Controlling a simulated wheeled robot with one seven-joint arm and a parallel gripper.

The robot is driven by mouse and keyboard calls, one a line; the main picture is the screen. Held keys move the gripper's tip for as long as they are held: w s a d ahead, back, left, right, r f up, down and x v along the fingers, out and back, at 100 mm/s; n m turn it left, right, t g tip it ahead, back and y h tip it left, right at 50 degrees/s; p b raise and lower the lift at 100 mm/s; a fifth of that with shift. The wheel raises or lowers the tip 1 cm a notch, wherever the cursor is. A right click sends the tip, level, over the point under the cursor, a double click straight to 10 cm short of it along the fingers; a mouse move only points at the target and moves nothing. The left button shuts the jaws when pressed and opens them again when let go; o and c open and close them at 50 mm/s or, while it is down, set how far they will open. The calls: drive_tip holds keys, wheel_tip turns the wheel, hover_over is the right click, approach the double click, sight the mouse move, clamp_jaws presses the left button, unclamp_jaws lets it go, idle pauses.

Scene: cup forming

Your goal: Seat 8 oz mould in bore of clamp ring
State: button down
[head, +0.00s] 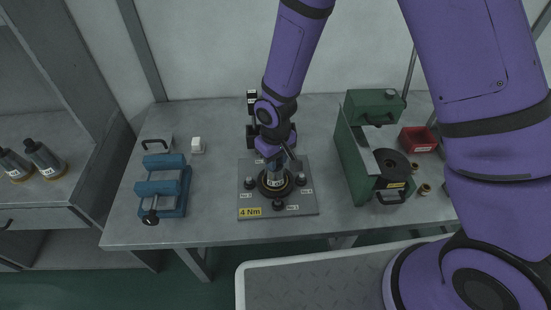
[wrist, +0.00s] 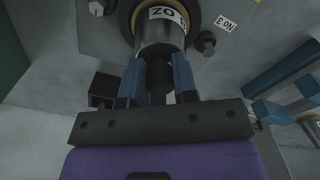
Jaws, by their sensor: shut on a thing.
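The 8 oz mould (head: 275,178) is a dark metal cylinder with a white label, and it also shows in the wrist view (wrist: 159,42). My gripper (wrist: 158,82) is shut on its narrow dark stem, with a blue finger on each side. In the head view my gripper (head: 279,162) is above the clamp ring (head: 265,190), a dark ring with a tan rim on the grey plate. The mould stands about upright over the ring's middle. Its lower end is hidden at the ring, so I cannot tell how deep it sits. The ring's rim (wrist: 194,9) shows behind the mould in the wrist view.
Dark bolts (head: 278,205) surround the ring on the plate (head: 305,208), which bears a yellow 4 Nm label. A blue vise (head: 165,187) stands left and a green press (head: 352,155) right. A red bin (head: 418,140) is farther right.

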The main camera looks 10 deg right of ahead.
drive_tip(key=c, duration=0.9)
unclamp_jaws()
drive_tip(key=shift+r, duration=0.15)
wheel_tip(320, 180, up, 12)
